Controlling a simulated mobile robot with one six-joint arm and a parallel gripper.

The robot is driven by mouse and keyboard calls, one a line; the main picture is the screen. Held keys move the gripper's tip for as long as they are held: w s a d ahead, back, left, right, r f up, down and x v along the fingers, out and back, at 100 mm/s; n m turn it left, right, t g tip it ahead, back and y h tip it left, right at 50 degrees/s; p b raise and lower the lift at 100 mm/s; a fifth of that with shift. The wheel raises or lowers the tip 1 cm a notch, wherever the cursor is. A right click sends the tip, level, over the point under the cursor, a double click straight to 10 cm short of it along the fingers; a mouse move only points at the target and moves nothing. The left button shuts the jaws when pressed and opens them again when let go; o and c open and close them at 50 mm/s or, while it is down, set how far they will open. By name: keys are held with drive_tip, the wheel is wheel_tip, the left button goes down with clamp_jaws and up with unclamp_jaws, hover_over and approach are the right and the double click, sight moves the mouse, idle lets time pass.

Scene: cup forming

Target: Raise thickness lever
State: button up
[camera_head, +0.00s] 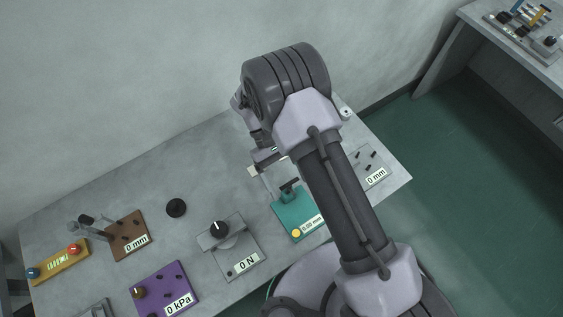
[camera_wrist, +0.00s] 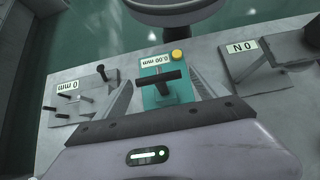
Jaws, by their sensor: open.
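The teal device (camera_head: 290,217) stands on the grey table and carries a "0.00 mm" label and a yellow button. Its black T-shaped lever (camera_head: 289,185) stands at the back of the device. The lever (camera_wrist: 158,79) also shows in the wrist view, in front of my gripper and between the lines of its two fingers. My gripper (camera_wrist: 160,93) is open and empty, one finger on each side of the teal device in that view. In the head view my gripper (camera_head: 266,170) is just behind the teal device, partly hidden by my arm. I cannot tell whether it touches the lever.
A grey "0 N" device (camera_head: 240,255) stands left of the teal one. A grey "0 mm" panel with pegs (camera_head: 373,165) is to its right. A purple "0 kPa" panel (camera_head: 160,284), a brown "0 mm" panel (camera_head: 128,228) and a yellow button strip (camera_head: 55,262) are further left. The wall is close behind.

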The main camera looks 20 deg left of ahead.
drive_tip(key=p+v, duration=0.2)
drive_tip(key=v, duration=1.4)
drive_tip(key=shift+w+r, duration=0.1)
drive_tip(key=shift+r, duration=0.05)
